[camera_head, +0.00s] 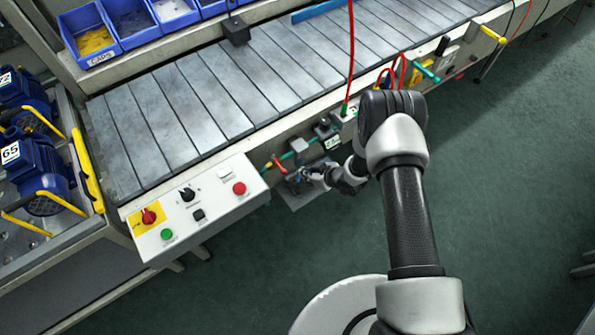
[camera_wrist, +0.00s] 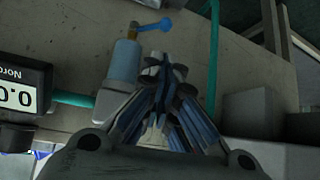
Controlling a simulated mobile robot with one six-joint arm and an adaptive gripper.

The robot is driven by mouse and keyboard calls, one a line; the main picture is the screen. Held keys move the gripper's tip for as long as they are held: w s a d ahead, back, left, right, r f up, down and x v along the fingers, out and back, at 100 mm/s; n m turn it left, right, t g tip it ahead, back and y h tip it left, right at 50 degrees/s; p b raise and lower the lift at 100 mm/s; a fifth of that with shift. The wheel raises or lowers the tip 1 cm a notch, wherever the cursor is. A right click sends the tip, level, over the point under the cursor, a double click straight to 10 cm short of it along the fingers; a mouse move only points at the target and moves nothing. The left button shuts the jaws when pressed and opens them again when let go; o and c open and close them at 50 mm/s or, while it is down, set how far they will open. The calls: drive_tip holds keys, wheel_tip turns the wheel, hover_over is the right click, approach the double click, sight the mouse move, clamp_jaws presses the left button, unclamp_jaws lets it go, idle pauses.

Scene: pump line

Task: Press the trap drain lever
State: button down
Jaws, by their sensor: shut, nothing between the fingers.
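In the head view my gripper (camera_head: 299,181) is low at the conveyor's front edge, beside small fittings. I cannot make out the blue lever there.
A digital display (camera_wrist: 20,96) and a green pipe (camera_wrist: 74,99) are left of the cylinder. A control box (camera_head: 196,208) with red and green buttons stands left of my gripper. The slatted conveyor (camera_head: 215,88) lies above it. Green floor (camera_head: 500,190) is open at right.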

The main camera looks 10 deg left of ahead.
sight(298, 173)
drive_tip(key=shift+a+f, duration=0.1)
drive_tip(key=b+x, duration=0.4)
drive_tip(key=x, duration=0.5)
drive_tip(key=shift+w+a+f, duration=0.15)
drive_tip(key=shift+a+f, duration=0.05)
drive_tip(key=shift+f, duration=0.15)
